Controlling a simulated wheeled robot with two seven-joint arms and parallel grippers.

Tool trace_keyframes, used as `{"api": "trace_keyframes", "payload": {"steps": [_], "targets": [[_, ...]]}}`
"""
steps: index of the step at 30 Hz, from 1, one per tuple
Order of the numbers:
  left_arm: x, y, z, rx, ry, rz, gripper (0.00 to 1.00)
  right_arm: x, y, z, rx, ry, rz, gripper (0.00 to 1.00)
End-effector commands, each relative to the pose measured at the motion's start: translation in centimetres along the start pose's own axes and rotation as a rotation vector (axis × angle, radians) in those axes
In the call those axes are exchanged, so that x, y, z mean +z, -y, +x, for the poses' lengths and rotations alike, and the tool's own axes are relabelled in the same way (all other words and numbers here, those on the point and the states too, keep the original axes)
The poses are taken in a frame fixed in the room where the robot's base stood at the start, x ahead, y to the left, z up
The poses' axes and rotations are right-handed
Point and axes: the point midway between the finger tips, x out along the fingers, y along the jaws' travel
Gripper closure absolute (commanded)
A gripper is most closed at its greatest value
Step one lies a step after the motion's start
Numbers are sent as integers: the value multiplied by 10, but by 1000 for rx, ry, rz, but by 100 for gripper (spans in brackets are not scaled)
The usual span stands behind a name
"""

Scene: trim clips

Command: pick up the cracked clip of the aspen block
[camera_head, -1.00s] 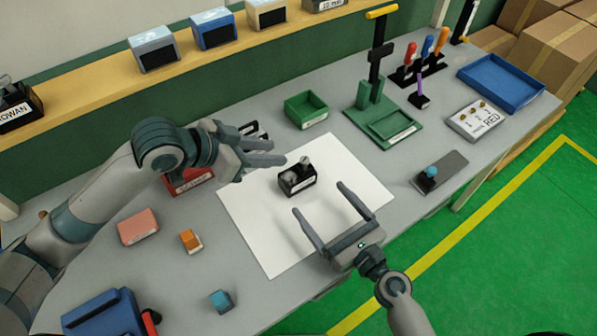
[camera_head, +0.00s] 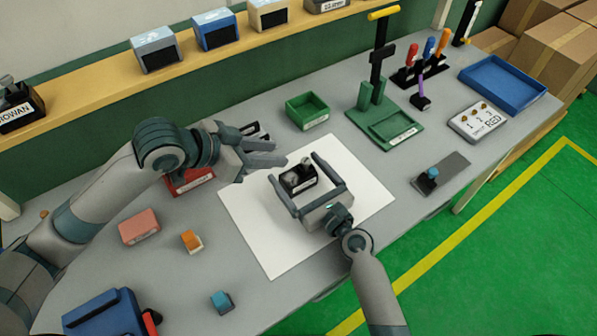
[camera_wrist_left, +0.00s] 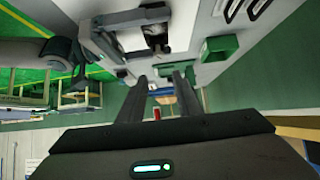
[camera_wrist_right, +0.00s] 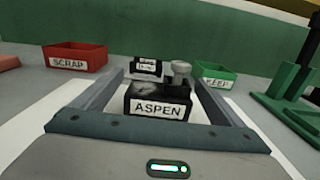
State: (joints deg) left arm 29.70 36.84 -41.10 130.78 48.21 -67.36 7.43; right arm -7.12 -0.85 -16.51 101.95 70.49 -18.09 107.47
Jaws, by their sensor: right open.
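The aspen block (camera_head: 299,181) is a small black block on the white sheet (camera_head: 262,240). Its ASPEN label (camera_wrist_right: 158,108) faces my right wrist camera. Two grey clips stand on it: a taller one with a round head (camera_wrist_right: 181,69) at the right, and a lower, darker one (camera_wrist_right: 145,88) at the left. I cannot make out a crack on either. My right gripper (camera_head: 294,168) is open, its fingers on either side of the block, holding nothing. My left gripper (camera_head: 279,152) is open and empty, left of and behind the block, its fingers fairly close together.
A red SCRAP bin (camera_wrist_right: 75,58) stands at the left, partly behind my left arm. A green KEEP bin (camera_head: 307,111) stands behind the sheet. Another labelled black block (camera_wrist_right: 147,68) sits beyond the aspen block. A green press (camera_head: 385,120) stands to the right.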

Motion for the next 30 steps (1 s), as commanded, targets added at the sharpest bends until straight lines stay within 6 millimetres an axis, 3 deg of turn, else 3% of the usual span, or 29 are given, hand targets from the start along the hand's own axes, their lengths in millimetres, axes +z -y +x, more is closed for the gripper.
{"api": "trace_keyframes", "payload": {"steps": [5,12,14,22,30], "targets": [[0,0,0,0,0,0,69,0,0,0,0,0,0,8],[0,0,0,0,0,0,69,0,0,0,0,0,0,56],[0,0,0,0,0,0,59,0,0,0,0,0,0,56],[-4,1,7,15,29,11,59,0,0,0,0,0,0,56],[-19,1,31,75,151,61,59,0,0,0,0,0,0,56]]}}
